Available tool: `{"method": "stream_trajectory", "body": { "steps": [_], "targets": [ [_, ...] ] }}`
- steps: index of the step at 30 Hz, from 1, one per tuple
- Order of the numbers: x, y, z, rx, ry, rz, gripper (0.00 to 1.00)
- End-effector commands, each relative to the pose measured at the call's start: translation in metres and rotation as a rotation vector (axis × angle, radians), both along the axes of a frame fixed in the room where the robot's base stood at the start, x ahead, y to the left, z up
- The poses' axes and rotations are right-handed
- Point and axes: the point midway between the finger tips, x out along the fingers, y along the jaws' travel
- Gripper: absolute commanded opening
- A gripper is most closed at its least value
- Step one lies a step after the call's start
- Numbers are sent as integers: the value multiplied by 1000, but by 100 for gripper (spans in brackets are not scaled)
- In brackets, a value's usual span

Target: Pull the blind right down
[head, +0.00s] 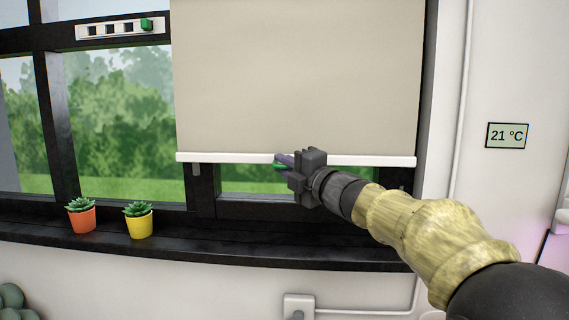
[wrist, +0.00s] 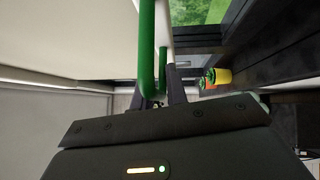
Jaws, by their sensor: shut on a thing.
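The beige blind (head: 300,75) hangs over the right window, with its white bottom bar (head: 225,158) a little above the dark sill (head: 260,243). A strip of window shows below the bar. My gripper (head: 281,163) is at the middle of the bar, shut on the green handle (head: 279,167). In the wrist view the green handle (wrist: 147,45) runs in between my fingers, with the white bar (wrist: 167,25) beside it. In the head view, my gripper hides most of the handle.
An orange pot (head: 81,219) and a yellow pot (head: 139,226) with succulents stand on the sill, left of the blind. A small panel with a green slider (head: 146,25) is at upper left. A temperature display (head: 507,135) and a wall socket (head: 299,306) are on the wall.

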Motion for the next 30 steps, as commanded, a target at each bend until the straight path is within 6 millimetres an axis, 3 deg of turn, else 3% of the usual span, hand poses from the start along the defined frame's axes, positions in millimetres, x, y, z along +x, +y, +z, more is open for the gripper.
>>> {"method": "stream_trajectory", "body": {
  "steps": [1,18,24,30],
  "targets": [
    [0,-1,-21,2,1,-1,0],
    [0,0,-142,3,1,0,0],
    [0,0,-175,3,1,0,0],
    [1,-1,-195,3,1,-3,0]
  ]
}}
